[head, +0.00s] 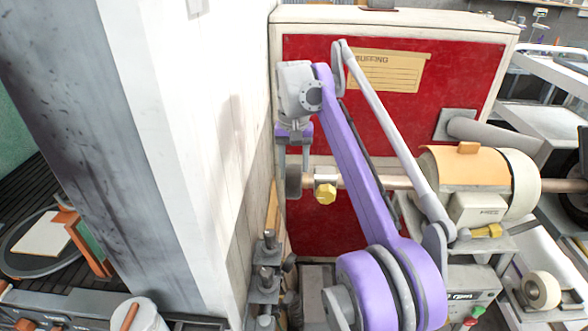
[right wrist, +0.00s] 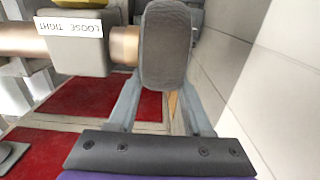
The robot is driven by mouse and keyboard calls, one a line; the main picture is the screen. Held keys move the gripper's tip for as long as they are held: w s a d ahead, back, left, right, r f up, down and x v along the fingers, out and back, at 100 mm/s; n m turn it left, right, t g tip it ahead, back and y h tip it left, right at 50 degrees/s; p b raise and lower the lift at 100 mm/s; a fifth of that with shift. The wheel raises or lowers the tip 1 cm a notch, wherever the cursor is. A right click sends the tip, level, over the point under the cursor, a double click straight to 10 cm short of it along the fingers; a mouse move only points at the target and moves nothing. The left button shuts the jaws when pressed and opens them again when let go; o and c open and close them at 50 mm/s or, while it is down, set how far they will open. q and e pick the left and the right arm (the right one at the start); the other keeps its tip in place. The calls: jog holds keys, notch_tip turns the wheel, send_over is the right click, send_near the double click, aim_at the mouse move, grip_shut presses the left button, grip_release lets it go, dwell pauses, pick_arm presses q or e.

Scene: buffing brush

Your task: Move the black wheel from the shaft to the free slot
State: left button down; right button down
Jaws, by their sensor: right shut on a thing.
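The black wheel (head: 293,181) is at the left end of the copper-coloured shaft (head: 395,183). In the right wrist view the dark wheel (right wrist: 166,45) is upright between the fingers, with the shaft end (right wrist: 124,46) meeting its left side. I cannot tell whether it is still seated on the shaft. My right gripper (head: 294,170) reaches down from above and is shut on the wheel; it also shows in the right wrist view (right wrist: 165,62). My left gripper is not in view. I cannot make out the free slot clearly.
A block with a yellow knob (head: 326,194) and a LOOSE/TIGHT label (right wrist: 70,27) sits beside the wheel. A motor (head: 470,185) carries the shaft. A red panel (head: 300,225) is behind; a white pillar (head: 200,170) is close at left. A pale wheel (head: 541,290) sits at lower right.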

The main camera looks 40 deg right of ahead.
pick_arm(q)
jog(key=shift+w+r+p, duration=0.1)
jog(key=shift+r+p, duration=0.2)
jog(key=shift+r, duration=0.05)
pick_arm(e)
jog(key=shift+r, duration=0.2)
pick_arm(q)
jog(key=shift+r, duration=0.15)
pick_arm(e)
jog(key=shift+w+a, duration=0.2)
jog(key=shift+a, duration=0.05)
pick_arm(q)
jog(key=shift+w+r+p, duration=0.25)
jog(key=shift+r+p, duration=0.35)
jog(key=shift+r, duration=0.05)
pick_arm(e)
jog(key=shift+w+a, duration=0.95)
jog(key=shift+a, duration=0.2)
jog(key=shift+w, duration=0.1)
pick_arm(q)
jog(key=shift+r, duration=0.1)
pick_arm(e)
jog(key=shift+r, duration=0.1)
